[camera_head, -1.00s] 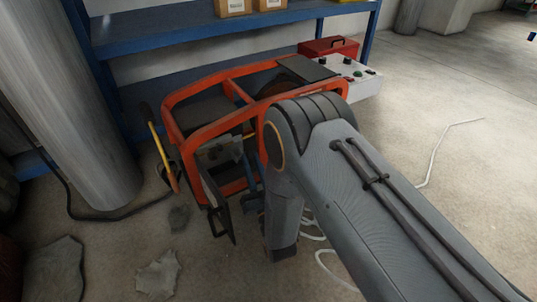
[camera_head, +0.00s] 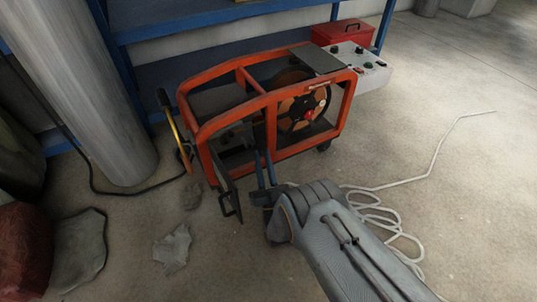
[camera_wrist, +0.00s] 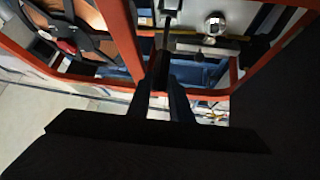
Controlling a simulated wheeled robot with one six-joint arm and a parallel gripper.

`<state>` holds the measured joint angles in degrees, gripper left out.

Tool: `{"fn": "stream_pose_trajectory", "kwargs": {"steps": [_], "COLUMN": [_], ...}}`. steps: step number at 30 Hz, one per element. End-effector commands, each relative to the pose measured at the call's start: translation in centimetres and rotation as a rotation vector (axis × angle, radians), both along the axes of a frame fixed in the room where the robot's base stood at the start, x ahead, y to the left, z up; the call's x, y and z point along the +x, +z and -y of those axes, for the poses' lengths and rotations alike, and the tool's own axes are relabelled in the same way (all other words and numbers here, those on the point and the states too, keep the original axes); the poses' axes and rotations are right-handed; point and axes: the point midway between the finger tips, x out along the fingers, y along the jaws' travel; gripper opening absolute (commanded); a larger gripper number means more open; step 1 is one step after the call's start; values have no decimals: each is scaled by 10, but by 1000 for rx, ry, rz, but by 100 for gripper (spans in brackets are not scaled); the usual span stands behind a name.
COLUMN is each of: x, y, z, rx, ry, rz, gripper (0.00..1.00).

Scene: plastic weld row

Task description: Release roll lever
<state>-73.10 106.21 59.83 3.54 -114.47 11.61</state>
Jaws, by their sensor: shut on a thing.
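The machine with an orange tube frame (camera_head: 258,104) stands on the floor in the head view. My gripper (camera_head: 265,158) reaches in at its near side, low between the frame and an open black flap. In the wrist view, my gripper's two dark blue fingers (camera_wrist: 171,82) are close together on a thin dark bar, the roll lever (camera_wrist: 166,38), which runs up between the orange tubes. The lever's far end and pivot are unclear. In the head view I cannot make the lever out at the fingertips.
The black flap (camera_head: 229,190) hangs open left of my gripper. A yellow bar (camera_head: 181,143) stands at the machine's left end. A dark reel (camera_head: 303,105) sits inside the frame. White cord (camera_head: 385,217) lies on the floor at the right. A blue shelf (camera_head: 205,22) stands behind.

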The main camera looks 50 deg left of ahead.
Motion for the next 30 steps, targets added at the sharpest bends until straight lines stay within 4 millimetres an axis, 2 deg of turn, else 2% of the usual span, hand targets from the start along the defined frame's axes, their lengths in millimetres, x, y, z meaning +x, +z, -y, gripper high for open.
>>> {"fn": "stream_pose_trajectory", "kwargs": {"steps": [18,19,22,30], "x": [-5,-5,-5,-5], "y": [-1,-1,-1,-1], "z": [-5,-5,-4,-3], "rx": [18,18,18,17], "ry": [8,8,8,8], "rz": [2,2,2,2], "gripper": [0,21,37,38]}}
